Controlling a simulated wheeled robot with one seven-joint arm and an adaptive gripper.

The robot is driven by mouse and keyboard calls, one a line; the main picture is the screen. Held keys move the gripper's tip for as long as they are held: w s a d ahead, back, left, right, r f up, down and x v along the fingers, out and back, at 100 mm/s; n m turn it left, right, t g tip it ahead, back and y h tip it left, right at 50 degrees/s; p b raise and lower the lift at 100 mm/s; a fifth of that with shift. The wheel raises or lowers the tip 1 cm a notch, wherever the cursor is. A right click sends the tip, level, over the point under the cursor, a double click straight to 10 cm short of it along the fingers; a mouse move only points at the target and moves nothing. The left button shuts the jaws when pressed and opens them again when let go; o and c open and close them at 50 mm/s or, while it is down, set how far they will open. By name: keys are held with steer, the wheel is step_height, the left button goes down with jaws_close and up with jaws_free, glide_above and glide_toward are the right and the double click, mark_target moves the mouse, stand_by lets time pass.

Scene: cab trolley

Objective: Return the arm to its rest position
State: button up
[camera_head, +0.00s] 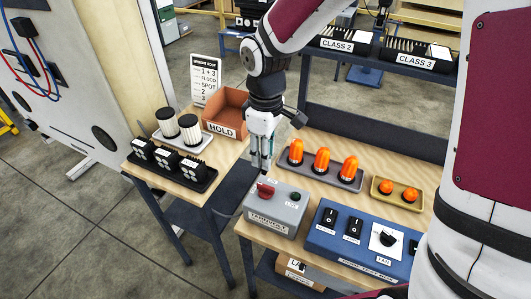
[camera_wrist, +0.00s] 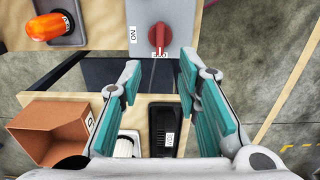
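My arm reaches down from the top of the head view. My gripper (camera_head: 262,170) points down just above a grey switch box (camera_head: 288,214) with a red rotary knob (camera_head: 265,188). In the wrist view my gripper (camera_wrist: 158,75) has its two teal-padded fingers spread apart with nothing between them. The red knob (camera_wrist: 159,37) lies beyond the fingertips in that view, and the fingers look clear of it. The exact height of the fingertips above the box cannot be told.
An orange HOLD bin (camera_head: 226,112) stands behind my gripper. Orange lamps stand on a grey tray (camera_head: 348,183) to its right. A blue switch panel (camera_head: 352,247) sits in front. A black tray (camera_head: 185,180) is at left. Open floor (camera_head: 70,225) lies further left.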

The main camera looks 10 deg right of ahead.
steer(key=shift+r, duration=0.1)
steer(key=s+d+r+m+t+h, duration=0.1)
steer(key=s+d+r+m, duration=0.25)
steer(key=r, duration=0.25)
steer(key=s+d+r+m+t, duration=0.2)
steer(key=s+d+r, duration=0.1)
steer(key=d+r, duration=0.3)
steer(key=s+d+r+m+t, duration=0.1)
steer(key=s+r+m, duration=0.2)
steer(key=s, duration=0.2)
steer(key=s+d+r+m+t+y, duration=0.1)
steer(key=s+r+m, duration=0.2)
steer(key=s, duration=0.3)
steer(key=shift+d+t+b, duration=0.2)
steer(key=shift+t+b, duration=0.1)
steer(key=shift+b, duration=0.05)
